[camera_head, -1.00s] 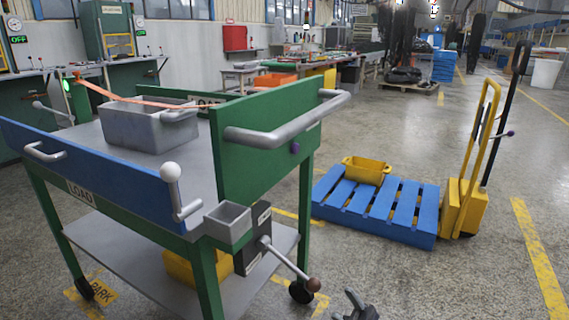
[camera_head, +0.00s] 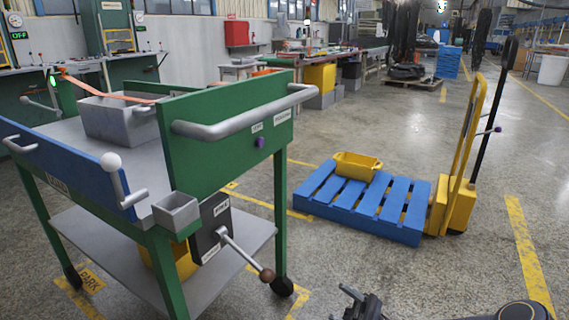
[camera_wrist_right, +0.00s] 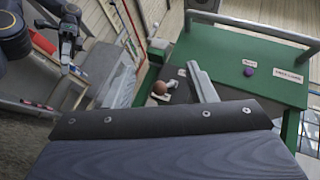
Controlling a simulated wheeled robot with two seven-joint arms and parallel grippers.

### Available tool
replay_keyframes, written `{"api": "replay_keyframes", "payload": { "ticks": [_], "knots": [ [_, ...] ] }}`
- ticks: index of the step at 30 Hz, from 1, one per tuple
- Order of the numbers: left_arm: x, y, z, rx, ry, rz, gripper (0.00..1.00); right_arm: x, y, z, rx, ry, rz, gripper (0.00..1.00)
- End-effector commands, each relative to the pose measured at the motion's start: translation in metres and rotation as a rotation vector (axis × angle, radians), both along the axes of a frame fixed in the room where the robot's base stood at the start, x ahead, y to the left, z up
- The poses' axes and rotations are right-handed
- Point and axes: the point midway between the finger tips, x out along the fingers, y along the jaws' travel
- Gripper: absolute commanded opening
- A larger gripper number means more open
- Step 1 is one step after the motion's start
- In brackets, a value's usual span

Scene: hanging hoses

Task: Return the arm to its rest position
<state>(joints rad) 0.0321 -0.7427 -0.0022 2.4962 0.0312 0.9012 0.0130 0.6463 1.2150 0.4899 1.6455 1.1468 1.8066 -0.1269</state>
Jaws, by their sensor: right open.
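My right gripper (camera_head: 358,304) is at the bottom edge of the head view, low over the floor. Its dark jaws are apart and I see nothing between them. It is to the right of the green cart (camera_head: 222,140) and apart from its lever with the brown knob (camera_head: 267,275). Part of my arm (camera_head: 520,312) shows at the bottom right. My left gripper does not show in the head view. In the right wrist view, a dark arm part (camera_wrist_right: 66,32) shows at the upper left; I cannot tell its jaws.
A blue pallet (camera_head: 400,208) with a yellow bin (camera_head: 357,166) lies on the floor beyond. A yellow pallet truck (camera_head: 457,205) stands at its right. A grey bin (camera_head: 118,122) is on the cart.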

Motion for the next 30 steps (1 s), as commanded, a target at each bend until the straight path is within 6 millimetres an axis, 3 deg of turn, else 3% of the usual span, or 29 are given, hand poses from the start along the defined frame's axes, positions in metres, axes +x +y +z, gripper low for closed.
{"api": "replay_keyframes", "payload": {
  "ticks": [8, 16, 24, 30],
  "knots": [
    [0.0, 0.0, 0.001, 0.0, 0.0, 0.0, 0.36, -0.036, 0.023, 0.026, -0.297, -0.131, 0.112, 0.51],
    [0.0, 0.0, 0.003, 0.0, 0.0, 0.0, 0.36, -0.103, 0.035, 0.041, -0.83, -0.381, 0.202, 0.51],
    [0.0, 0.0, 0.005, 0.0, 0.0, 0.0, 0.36, -0.164, 0.002, 0.038, -1.404, -0.697, 0.113, 0.51],
    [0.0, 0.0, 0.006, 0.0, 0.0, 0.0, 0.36, -0.191, -0.034, 0.038, -1.723, -0.913, -0.064, 0.51]
  ]
}}
